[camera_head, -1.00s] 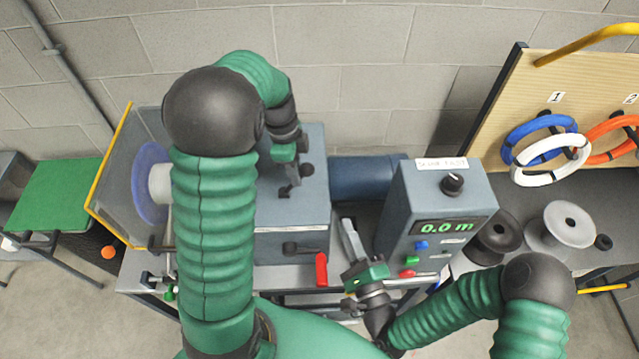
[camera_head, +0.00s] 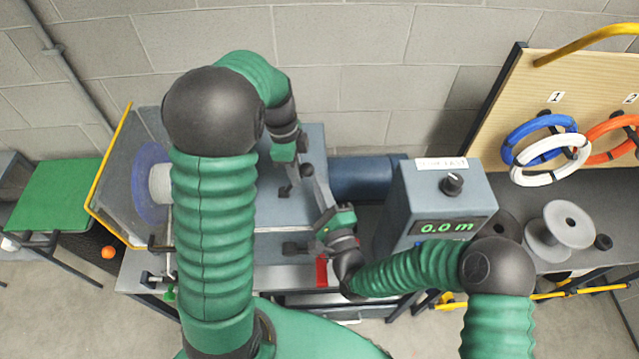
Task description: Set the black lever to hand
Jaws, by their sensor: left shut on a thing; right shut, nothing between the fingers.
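A black lever (camera_head: 293,248) lies roughly level on the front of the blue-grey machine housing (camera_head: 272,222); its right end is partly hidden by my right gripper. My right gripper (camera_head: 319,186) is shut and empty, with its long grey fingers pointing up along the housing's right side. My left gripper (camera_head: 286,172) reaches down over the housing's top and is shut on a small dark part there. The arm hides much of that part, and I cannot tell its exact shape.
A red handle (camera_head: 321,271) hangs beside the black lever, partly covered by my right arm. The control box (camera_head: 437,204) with a knob and a 0.0 m display stands at right. A clear guard (camera_head: 131,172) with a yellow edge stands at left.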

